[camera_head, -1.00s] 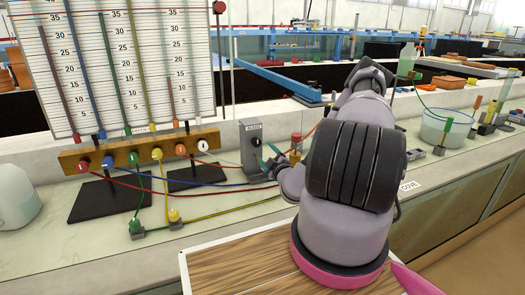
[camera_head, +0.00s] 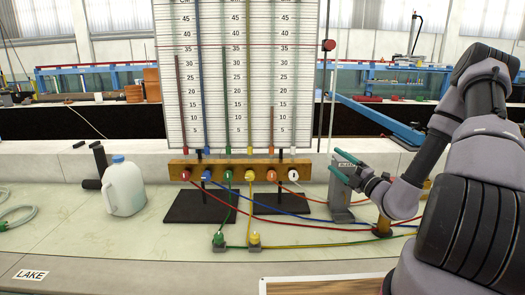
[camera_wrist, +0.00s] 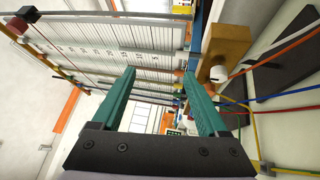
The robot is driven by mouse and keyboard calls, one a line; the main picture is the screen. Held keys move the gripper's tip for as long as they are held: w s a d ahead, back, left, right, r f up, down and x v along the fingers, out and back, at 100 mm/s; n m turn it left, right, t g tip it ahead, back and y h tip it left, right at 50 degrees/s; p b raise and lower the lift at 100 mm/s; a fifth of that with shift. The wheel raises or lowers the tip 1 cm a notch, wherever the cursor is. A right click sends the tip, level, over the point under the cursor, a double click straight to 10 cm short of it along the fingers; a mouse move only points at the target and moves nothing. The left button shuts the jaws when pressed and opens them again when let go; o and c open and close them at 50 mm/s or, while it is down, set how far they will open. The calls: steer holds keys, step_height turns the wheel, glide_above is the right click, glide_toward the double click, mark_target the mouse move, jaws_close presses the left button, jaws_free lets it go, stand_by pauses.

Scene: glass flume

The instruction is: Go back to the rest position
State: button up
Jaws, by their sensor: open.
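My gripper (camera_head: 346,166) is open, with its two green fingers apart and nothing seen between them. In the head view it is over the bench, at the right end of the manometer's wooden bar and in front of the grey box. In the wrist view my gripper (camera_wrist: 160,95) points toward the manometer board (camera_wrist: 110,45), and the end of the wooden bar (camera_wrist: 225,50) is just right of its right finger. The manometer board (camera_head: 236,80) stands upright in the head view, left of my gripper. The wooden bar (camera_head: 222,170) carries several coloured valve knobs.
Coloured hoses (camera_head: 310,220) run across the bench below my gripper. The grey box (camera_head: 341,200) is partly hidden by my gripper. A white jug (camera_head: 124,188) stands at the left.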

steer(key=s+a+r+n+g+y, duration=0.1)
steer(key=s+a+r+n+g, duration=0.7)
steer(key=n, duration=0.7)
steer(key=s+a+r+n+g+y, duration=0.1)
steer(key=s+a+r+n+g, duration=0.4)
steer(key=s+n+g, duration=0.7)
steer(key=s+d+r+n+t+h, duration=0.5)
steer(key=d+r+n+t+h, duration=0.4)
steer(key=r+n, duration=0.4)
steer(key=d+n+h, duration=0.1)
steer(key=d+n, duration=0.1)
steer(key=n, duration=0.1)
steer(key=shift+n+t+h, duration=0.3)
steer(key=shift+n, duration=0.1)
